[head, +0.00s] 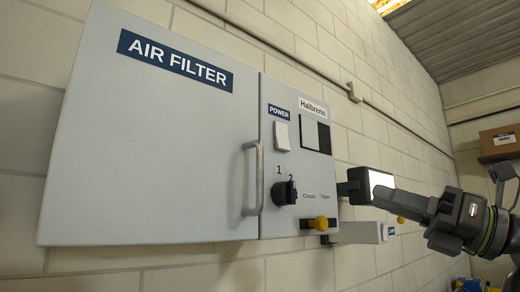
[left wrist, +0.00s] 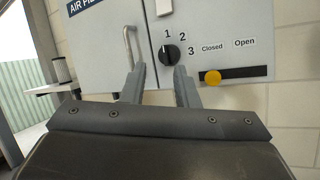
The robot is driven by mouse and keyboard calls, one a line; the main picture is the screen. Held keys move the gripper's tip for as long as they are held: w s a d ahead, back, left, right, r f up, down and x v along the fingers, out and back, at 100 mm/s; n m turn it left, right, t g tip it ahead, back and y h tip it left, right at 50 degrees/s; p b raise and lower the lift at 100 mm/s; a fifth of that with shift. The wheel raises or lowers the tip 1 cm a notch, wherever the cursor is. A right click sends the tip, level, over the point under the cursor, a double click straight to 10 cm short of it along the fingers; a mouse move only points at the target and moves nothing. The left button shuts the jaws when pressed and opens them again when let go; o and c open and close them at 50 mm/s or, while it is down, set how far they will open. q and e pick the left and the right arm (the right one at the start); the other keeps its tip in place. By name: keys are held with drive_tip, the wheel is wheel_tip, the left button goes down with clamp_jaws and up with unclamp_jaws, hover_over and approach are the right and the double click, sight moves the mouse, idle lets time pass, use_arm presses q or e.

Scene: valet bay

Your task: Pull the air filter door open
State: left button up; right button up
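The air filter door (head: 150,150) is a wide grey panel with a blue "AIR FILTER" label, and it looks shut. Its vertical metal handle (head: 254,178) is at the door's right edge. The handle also shows in the left wrist view (left wrist: 128,47), left of the dial. My left gripper (head: 362,190) is to the right of the handle, apart from it, in front of the control panel's right side. In the left wrist view my left gripper's fingers (left wrist: 158,80) are spread with nothing between them, below the dial. My right gripper is not in view.
The control panel (head: 293,222) right of the door carries a black dial (head: 284,193), a white power switch (head: 282,136) and a yellow slider knob (head: 321,223) near "Closed" and "Open". A cardboard box (head: 498,140) is on a shelf far right.

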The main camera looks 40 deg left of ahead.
sight(262, 162)
use_arm(q)
drive_tip(key=s+d+r+n+t+h+p, duration=0.15)
drive_tip(key=s+r+t+h, duration=0.25)
drive_tip(key=s+r, duration=0.45)
drive_tip(key=s+a+p, duration=0.1)
drive_tip(key=a, duration=0.4)
drive_tip(key=s+a+f+p, duration=0.1)
drive_tip(key=a+p, duration=0.1)
drive_tip(key=a, duration=0.4)
drive_tip(key=s+a+f+p, duration=0.1)
drive_tip(key=a+p, duration=0.1)
drive_tip(key=a, duration=0.4)
drive_tip(key=shift+s+a, duration=0.2)
drive_tip(key=shift+d, duration=0.1)
drive_tip(key=shift+c, duration=0.2)
clamp_jaws()
